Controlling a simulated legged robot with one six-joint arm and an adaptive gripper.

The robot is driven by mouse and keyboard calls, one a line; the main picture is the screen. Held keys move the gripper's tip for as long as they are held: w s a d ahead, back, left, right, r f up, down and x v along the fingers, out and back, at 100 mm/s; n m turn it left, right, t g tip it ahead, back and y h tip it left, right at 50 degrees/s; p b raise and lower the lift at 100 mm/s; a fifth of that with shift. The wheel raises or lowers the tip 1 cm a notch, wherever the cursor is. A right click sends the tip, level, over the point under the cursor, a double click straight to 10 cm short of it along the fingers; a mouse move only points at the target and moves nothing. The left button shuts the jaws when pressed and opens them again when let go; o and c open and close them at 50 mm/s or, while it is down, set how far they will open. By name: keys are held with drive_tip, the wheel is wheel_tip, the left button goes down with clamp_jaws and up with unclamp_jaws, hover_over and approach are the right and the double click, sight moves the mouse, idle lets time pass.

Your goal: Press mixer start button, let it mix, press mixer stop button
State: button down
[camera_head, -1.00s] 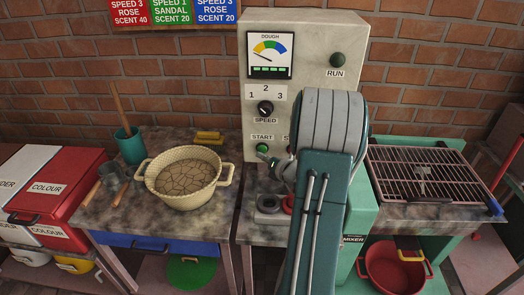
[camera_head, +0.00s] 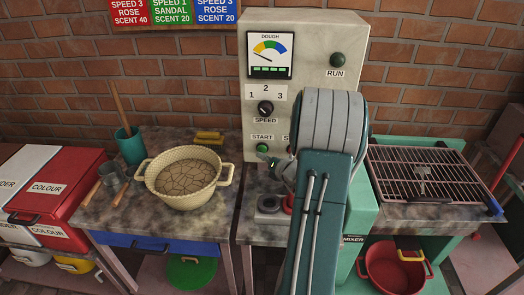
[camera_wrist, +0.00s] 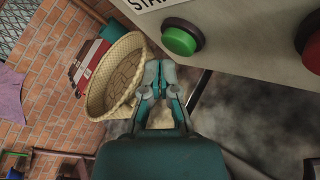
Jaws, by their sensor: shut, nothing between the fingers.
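The mixer's pale control panel (camera_head: 306,60) stands against the brick wall. Its green START button (camera_head: 263,147) is at the lower left and also shows large in the wrist view (camera_wrist: 182,38). The red stop button (camera_wrist: 312,50) is at the right edge of the wrist view; my arm mostly hides it in the head view. My gripper (camera_head: 268,161) is shut and empty, just below START. In the wrist view its fingertips (camera_wrist: 160,72) are below and left of START, apart from it in the picture. The RUN lamp (camera_head: 337,60) looks dark green.
The DOUGH gauge (camera_head: 270,55) has its needle at the left. The SPEED knob (camera_head: 265,108) is above START. A cream basket-like bowl (camera_head: 185,205) stands on the left table. A wire rack (camera_head: 430,165) is on the right. My arm hides much of the mixer.

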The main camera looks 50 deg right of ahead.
drive_tip(key=shift+w+d+r, duration=0.1)
drive_tip(key=shift+w+d, duration=0.15)
drive_tip(key=shift+d, duration=0.05)
